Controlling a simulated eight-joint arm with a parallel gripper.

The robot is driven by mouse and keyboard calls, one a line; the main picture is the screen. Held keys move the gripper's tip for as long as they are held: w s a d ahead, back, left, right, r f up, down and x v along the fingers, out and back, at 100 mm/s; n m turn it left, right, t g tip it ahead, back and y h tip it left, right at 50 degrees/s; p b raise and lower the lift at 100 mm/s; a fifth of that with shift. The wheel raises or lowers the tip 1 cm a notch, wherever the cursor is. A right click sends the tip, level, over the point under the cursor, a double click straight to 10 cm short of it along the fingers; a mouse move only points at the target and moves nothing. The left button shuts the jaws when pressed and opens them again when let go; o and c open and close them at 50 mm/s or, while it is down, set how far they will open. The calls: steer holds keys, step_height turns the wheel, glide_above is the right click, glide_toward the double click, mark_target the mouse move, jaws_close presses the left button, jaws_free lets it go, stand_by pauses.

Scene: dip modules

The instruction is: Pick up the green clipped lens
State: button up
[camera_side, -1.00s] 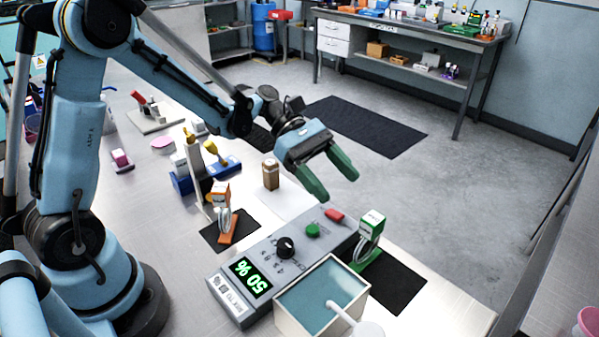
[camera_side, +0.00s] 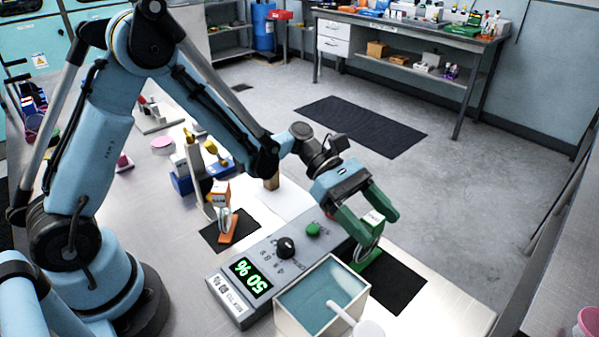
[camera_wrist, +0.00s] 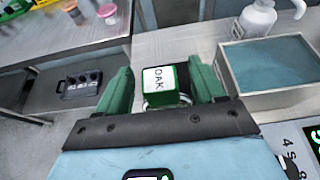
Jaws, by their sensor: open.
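The green clipped lens (camera_side: 373,221) stands upright on a green foot over the right black mat (camera_side: 397,284), a white label on its block. In the wrist view, its green block (camera_wrist: 160,84) with a white "OAK" label lies between my fingers, with part of a clear ring below it. My gripper (camera_side: 377,227) is open, its green fingers on either side of the block. In the wrist view, my gripper (camera_wrist: 162,72) shows small gaps beside the block. The near finger hides part of the lens in the side view.
A tank of blue liquid (camera_side: 300,311) and a grey control box (camera_side: 227,302) reading 50 % sit close to the lens. A white bottle (camera_wrist: 258,18) stands behind the tank. An orange clipped lens (camera_side: 220,195) stands on the left mat.

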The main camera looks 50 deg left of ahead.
steer(key=shift+x, duration=1.2)
jaws_close()
